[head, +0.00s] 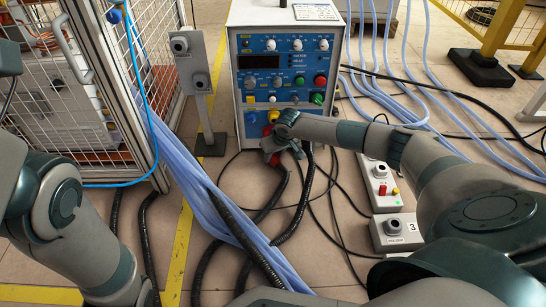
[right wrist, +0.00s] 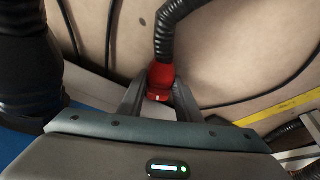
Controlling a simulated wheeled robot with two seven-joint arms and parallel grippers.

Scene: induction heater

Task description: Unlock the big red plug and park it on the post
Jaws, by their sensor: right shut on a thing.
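The heater cabinet (head: 243,95) stands at the top centre with a blue control panel (head: 285,55). My right gripper (head: 270,156) is low at the cabinet's front. In the right wrist view its fingers are shut on the big red plug (right wrist: 160,80), which has a black corrugated cable (right wrist: 165,35). My gripper mostly hides the plug in the head view. I cannot tell whether it is seated in a socket or locked. A grey post (head: 205,115) with two round-holed boxes (head: 189,60) stands left of the cabinet. My left arm is at the left; its gripper is out of view.
A mesh cage (head: 130,60) stands at the left. Blue hoses (head: 185,165) and black cables (head: 285,200) cross the floor below the cabinet. Grey boxes (head: 395,232) sit on the floor at right. A yellow barrier (head: 500,30) is at top right.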

